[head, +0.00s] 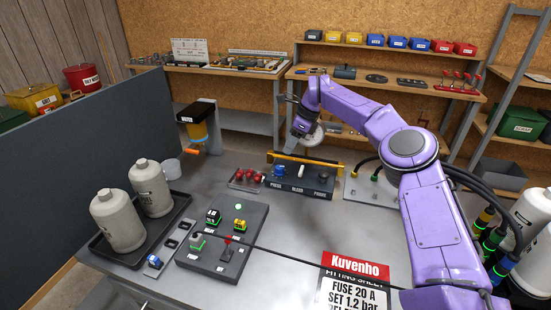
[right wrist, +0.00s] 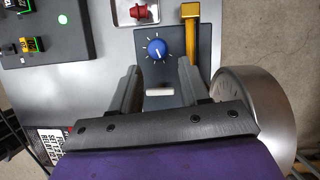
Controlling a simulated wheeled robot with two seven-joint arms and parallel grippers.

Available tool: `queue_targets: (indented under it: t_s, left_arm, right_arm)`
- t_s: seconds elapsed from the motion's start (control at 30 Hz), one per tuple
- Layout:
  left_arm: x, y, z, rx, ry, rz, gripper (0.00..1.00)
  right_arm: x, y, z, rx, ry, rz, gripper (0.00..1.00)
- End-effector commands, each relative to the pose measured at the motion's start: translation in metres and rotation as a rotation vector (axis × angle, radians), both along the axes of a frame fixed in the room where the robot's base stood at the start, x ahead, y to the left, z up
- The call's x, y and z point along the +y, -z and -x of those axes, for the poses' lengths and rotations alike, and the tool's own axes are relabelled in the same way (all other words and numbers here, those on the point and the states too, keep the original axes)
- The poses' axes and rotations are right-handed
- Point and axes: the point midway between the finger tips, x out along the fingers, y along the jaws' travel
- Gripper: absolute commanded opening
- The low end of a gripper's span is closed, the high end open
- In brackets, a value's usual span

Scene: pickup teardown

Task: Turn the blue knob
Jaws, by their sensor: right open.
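The blue knob (head: 278,170) is on the dark control panel (head: 299,190) at the middle of the bench, at the panel's left end, above the PRESS label. In the right wrist view the blue knob (right wrist: 157,48) is round, with a white pointer line and tick marks around it. My right gripper (head: 292,144) is above the panel. In its wrist view the open fingers (right wrist: 158,70) are apart and empty, with the knob showing just beyond the tips and between their lines. I see no contact with the knob. My left gripper is not in view.
A white lever (right wrist: 160,91) sits beside the knob on the panel. A yellow bar (head: 318,163) runs behind the panel. A red-filled tray (head: 247,179) stands left of it. A dark switch board (head: 225,265) and two white bottles (head: 118,222) stand farther left.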

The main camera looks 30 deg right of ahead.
Motion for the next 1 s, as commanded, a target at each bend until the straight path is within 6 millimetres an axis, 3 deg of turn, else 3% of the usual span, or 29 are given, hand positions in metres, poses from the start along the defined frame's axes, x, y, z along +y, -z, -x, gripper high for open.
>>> queue_targets:
  t_s: [0.17,0.4,0.5,0.83,0.87,0.97,1.0]
  left_arm:
    - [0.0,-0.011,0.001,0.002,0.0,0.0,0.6]
    - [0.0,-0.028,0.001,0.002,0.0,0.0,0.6]
    - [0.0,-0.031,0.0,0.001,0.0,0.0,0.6]
    - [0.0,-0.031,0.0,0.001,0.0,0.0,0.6]
    - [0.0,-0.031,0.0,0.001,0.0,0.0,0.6]
    - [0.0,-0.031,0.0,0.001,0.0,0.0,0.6]
    - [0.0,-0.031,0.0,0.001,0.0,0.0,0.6]
  right_arm:
    - [0.0,0.025,0.001,0.004,0.011,0.001,0.45]
    - [0.01,0.074,-0.012,0.006,0.02,0.0,0.45]
    - [0.014,0.086,-0.016,0.003,0.019,0.0,0.45]
    - [0.018,0.094,-0.019,0.0,0.015,0.0,0.45]
    - [0.018,0.094,-0.019,0.0,0.015,0.0,0.39]
    - [0.018,0.094,-0.019,0.001,0.015,0.0,0.06]
    - [0.018,0.094,-0.019,0.001,0.015,0.0,0.05]
